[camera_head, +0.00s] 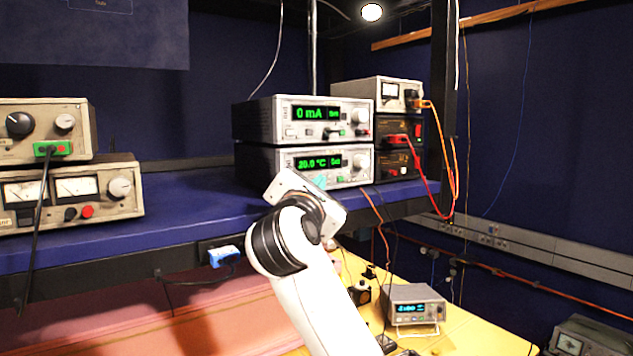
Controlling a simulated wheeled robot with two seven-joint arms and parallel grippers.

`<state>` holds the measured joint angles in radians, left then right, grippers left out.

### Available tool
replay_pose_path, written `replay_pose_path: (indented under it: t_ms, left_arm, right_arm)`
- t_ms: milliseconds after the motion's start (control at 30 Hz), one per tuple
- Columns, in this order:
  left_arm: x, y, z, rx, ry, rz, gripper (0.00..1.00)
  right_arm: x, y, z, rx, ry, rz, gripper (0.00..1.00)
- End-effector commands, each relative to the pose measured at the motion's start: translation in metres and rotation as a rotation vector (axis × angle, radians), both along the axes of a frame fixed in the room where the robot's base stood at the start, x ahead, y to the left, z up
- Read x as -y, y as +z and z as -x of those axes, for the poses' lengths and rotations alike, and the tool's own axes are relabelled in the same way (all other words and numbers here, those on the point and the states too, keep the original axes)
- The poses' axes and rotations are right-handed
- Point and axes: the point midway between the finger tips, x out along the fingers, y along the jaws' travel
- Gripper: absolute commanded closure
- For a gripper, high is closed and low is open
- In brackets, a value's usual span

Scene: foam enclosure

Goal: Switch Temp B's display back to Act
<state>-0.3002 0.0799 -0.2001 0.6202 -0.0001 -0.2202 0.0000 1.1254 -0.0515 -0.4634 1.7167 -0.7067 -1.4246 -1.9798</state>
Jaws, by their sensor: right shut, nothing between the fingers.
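Two stacked grey instruments stand on the blue shelf. The lower one (262,163) has a green display (311,163) reading 20.0 °C, with a short word at its right too small to read surely. A knob (360,161) sits right of the display. It is the one showing a temperature; a Temp B label cannot be read. The upper one (262,119) reads 0 mA. My right gripper (320,181) is shut and empty, in front of the lower panel's bottom edge. My wrist hides the lower left of that panel, and contact cannot be told. My left gripper is out of view.
Instruments with orange and red leads (430,165) stand close on the right. Older meter boxes (75,190) stand at the left. The blue shelf (190,205) between is clear. A small display unit (412,303) sits on the yellow table below.

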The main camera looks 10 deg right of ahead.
Motion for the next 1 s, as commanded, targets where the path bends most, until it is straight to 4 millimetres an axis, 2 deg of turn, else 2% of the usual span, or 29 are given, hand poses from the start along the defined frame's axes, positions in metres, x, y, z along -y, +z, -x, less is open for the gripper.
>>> replay_pose_path:
  t_ms: [567, 1000]
  left_arm:
    - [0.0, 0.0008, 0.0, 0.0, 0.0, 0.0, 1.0]
    - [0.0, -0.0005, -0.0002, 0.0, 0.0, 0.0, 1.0]
  right_arm:
    - [-0.0008, 0.0034, -0.0016, 0.008, 0.003, -0.001, 1.0]
    - [0.0005, -0.0043, 0.0039, -0.001, 0.003, 0.001, 1.0]
